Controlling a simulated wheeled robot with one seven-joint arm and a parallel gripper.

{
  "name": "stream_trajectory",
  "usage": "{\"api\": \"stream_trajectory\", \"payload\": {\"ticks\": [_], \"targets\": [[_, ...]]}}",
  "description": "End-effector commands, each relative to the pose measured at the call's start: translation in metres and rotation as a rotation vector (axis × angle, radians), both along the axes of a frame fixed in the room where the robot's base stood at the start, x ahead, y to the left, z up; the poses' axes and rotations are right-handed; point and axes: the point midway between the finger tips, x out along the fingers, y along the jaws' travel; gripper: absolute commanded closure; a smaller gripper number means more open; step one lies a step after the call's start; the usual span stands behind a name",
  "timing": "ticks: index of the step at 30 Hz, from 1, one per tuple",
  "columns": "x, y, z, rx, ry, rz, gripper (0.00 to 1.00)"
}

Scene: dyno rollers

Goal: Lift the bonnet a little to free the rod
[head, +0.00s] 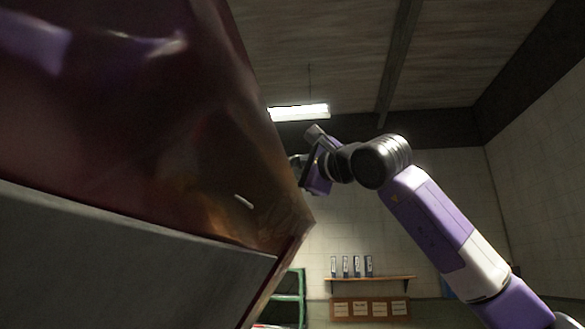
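The bonnet (190,130) is a large, glossy dark red panel that fills the left of the head view, close to the camera and steeply tilted. Its right edge runs down to a corner near the middle of the picture. My gripper (299,164) is at this right edge, in the upper middle of the view. The bonnet's edge and the gripper's own body hide part of the fingers. I cannot tell whether they touch the bonnet or whether they are open or shut. I cannot make out the rod.
A flat grey surface (110,262) lies below the red panel. A lit lamp (299,112) hangs from the ceiling. The space right of my arm looks clear.

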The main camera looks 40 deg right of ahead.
Motion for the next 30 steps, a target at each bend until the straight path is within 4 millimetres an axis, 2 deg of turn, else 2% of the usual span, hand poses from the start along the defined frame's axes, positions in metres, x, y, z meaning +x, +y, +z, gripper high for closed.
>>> {"api": "stream_trajectory", "payload": {"ticks": [1, 2, 30], "targets": [[-0.0001, 0.0001, 0.0000, 0.000, 0.000, 0.000, 0.94], [-0.0002, 0.0001, 0.0001, 0.000, 0.000, 0.000, 1.00], [-0.0002, 0.0009, -0.0005, 0.000, 0.001, 0.001, 1.00]]}}
